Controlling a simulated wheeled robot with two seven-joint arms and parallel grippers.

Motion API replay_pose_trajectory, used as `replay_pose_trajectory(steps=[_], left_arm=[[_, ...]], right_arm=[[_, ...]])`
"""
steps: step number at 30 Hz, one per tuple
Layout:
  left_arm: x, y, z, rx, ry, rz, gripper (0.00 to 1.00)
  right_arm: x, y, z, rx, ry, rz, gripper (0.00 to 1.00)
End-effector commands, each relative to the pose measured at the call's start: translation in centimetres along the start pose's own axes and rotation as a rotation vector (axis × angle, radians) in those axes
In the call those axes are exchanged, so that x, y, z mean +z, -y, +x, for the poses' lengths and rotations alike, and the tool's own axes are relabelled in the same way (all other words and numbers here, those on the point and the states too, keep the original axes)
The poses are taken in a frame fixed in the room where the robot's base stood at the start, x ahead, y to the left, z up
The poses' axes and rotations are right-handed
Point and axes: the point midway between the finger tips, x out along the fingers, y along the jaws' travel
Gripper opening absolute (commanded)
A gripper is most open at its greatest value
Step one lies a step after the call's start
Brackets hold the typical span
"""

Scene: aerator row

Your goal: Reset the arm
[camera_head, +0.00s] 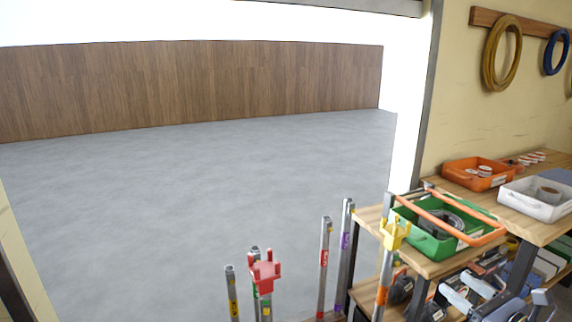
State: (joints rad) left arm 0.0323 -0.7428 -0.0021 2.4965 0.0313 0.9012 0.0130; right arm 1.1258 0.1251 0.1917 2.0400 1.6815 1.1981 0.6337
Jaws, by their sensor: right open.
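My right gripper (464,288) shows at the lower right, in front of the wooden shelf unit (440,267). Its light grey fingers are apart, and I see nothing held between them. My right arm runs down out of the bottom right of the picture. My left arm and gripper are not in view.
A green crate (411,237) with an orange handle stands on the shelf unit. An orange bin (462,177) and a white bin (512,199) are on the bench. Several upright poles, one with a red head (264,272) and one with a yellow head (394,234), stand left of my gripper. Grey floor (180,190) beyond is clear.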

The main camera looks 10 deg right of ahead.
Motion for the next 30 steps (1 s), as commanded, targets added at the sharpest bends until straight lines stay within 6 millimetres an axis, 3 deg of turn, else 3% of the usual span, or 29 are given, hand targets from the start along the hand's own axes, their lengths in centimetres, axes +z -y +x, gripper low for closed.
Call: replay_pose_trajectory(steps=[11, 14, 20, 23, 27, 30], left_arm=[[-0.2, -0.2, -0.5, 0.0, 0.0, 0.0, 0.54], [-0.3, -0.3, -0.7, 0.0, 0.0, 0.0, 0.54], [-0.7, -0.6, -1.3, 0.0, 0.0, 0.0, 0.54], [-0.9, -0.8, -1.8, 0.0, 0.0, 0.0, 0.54], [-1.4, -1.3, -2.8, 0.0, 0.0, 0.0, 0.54], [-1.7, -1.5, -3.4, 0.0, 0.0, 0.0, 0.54]], right_arm=[[1.1, -5.9, 1.2, 0.179, -0.075, -0.175, 0.54], [1.4, -8.5, 1.4, 0.256, -0.103, -0.257, 0.54], [2.0, -15.7, 0.7, 0.491, -0.172, -0.533, 0.54], [2.1, -20.5, -1.0, 0.666, -0.203, -0.776, 0.54], [1.3, -26.4, -6.0, 0.968, -0.212, -1.299, 0.54], [0.3, -27.8, -9.3, 1.135, -0.185, -1.683, 0.54]])
